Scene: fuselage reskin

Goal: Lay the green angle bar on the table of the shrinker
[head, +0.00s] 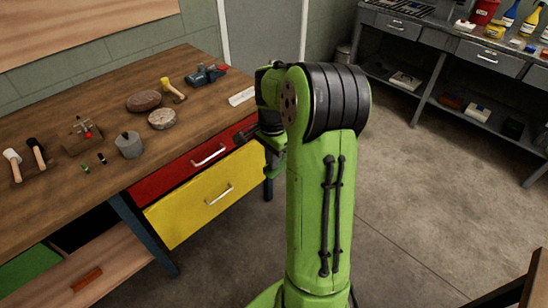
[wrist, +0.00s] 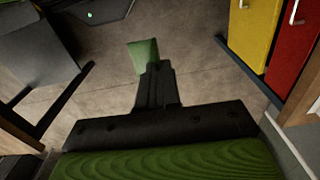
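In the wrist view my gripper (wrist: 156,82) points away from the camera with its dark fingers together. A green piece (wrist: 143,54), which looks like the green angle bar, sticks out beyond the fingertips, held above the floor. Its far end is free and touches nothing that I can see. In the head view my arm hides most of the gripper and I cannot make out the bar. I cannot pick out the shrinker or its table for certain in either view.
A wooden workbench (head: 60,192) with tools stands at left, with a red drawer (head: 180,172) and a yellow drawer (head: 208,197). A grey bench (head: 452,46) stands at back right. A grey box-like thing (wrist: 38,58) is at left in the wrist view. The floor (head: 430,210) between is clear.

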